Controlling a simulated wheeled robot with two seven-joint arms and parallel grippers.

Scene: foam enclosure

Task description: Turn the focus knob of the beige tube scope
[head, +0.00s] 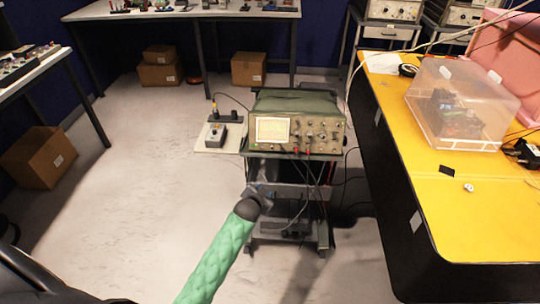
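The beige tube scope (298,120) stands on a dark wheeled cart (290,215) in the middle of the head view. Its lit screen (272,130) is on the left of its front panel, and several small knobs (318,133) are to the right. Which one is the focus knob is too small to tell. My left arm, in a green sleeve, comes in from the lower left. Its dark gripper (262,183) appears below the scope's front, in front of the cart, apart from the knobs in the picture. Its fingers are too small and dark to read. My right gripper is not in view.
Cables with red plugs (308,152) hang from the scope's front. A side shelf (216,138) with a small device is left of it. A yellow-topped table (440,205) with a clear plastic box (462,100) stands at right.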

